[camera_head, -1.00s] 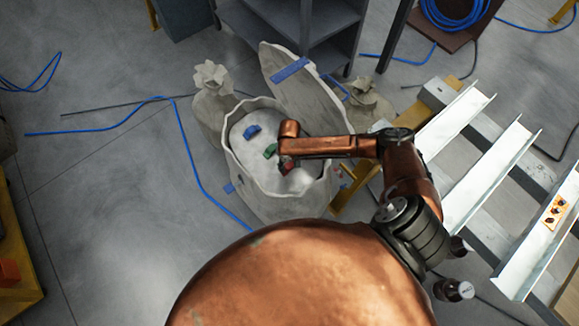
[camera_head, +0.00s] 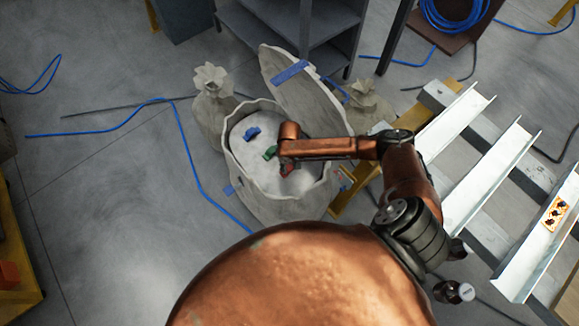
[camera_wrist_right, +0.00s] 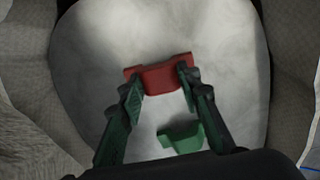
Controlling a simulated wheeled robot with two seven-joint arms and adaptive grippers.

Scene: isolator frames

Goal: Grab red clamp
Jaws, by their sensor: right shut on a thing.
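The red clamp (camera_wrist_right: 160,76) lies between the fingertips of my right gripper (camera_wrist_right: 160,82) in the right wrist view. The fingers are shut on it, one at each end. In the head view the red clamp (camera_head: 287,170) shows only partly below my right wrist, inside the open sack-like container (camera_head: 310,205). A green clamp (camera_wrist_right: 181,137) lies on the pale surface near the gripper, and it also shows in the head view (camera_head: 270,153). A blue clamp (camera_head: 252,133) lies farther left on that surface. My left gripper is not in view.
The container's raised rim surrounds the clamps, with a tall flap (camera_head: 305,85) behind. A tied sack (camera_head: 213,100) stands at its left. White metal channels (camera_head: 490,175) lie on a support at right. Blue hose (camera_head: 190,165) crosses the open floor at left.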

